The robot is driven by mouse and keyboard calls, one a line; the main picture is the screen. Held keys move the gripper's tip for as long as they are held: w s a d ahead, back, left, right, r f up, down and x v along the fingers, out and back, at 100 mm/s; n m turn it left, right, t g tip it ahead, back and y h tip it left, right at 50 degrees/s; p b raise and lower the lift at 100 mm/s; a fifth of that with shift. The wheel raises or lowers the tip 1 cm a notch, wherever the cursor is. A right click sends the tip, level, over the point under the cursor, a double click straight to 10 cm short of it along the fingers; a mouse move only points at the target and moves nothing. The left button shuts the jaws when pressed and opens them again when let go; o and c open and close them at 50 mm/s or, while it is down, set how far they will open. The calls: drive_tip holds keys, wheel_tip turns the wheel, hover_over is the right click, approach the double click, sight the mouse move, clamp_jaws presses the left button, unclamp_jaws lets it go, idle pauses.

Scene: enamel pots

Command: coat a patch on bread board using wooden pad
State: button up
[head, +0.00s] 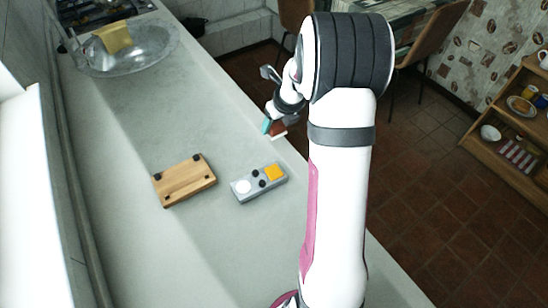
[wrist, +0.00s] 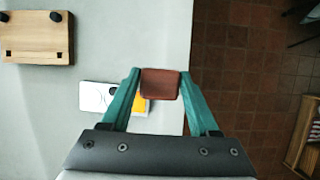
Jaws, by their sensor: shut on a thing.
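The bread board (head: 184,181) is a light wooden slab with dark corner pieces, lying on the grey counter in the head view. Part of it shows at the top left of the wrist view (wrist: 36,38). My gripper (head: 272,128) is over the counter's right edge, beyond and to the right of the board. Its teal fingers are shut on a reddish-brown block, the wooden pad (wrist: 160,84), which is between the fingertips in the wrist view. The pad is apart from the board. Its underside is hidden.
A grey case (head: 243,195) with a white disc, dark knobs and an orange-yellow square lies right of the board. A glass bowl (head: 120,62) with a yellow block (head: 114,37) stands at the far left. The counter between is clear. Floor lies beyond its right edge.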

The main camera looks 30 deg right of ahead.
sight(268, 171)
drive_tip(key=s+a+n+y, duration=0.1)
drive_tip(key=s+n, duration=0.1)
drive_tip(key=n, duration=0.1)
drive_tip(key=s+a+f+n+y, duration=0.1)
drive_tip(key=a+n, duration=0.1)
drive_tip(key=n, duration=0.1)
drive_tip(key=s+a+f+n+g+y, duration=0.1)
drive_tip(key=s+n, duration=0.1)
drive_tip(key=n, duration=0.1)
drive_tip(key=shift+s+a+f, duration=0.2)
drive_tip(key=shift+s+a, duration=0.05)
drive_tip(key=shift+s, duration=0.05)
drive_tip(key=shift+f, duration=2.55)
drive_tip(key=shift+f, duration=0.55)
drive_tip(key=shift+r, duration=0.1)
wheel_tip(268, 171, up, 7)
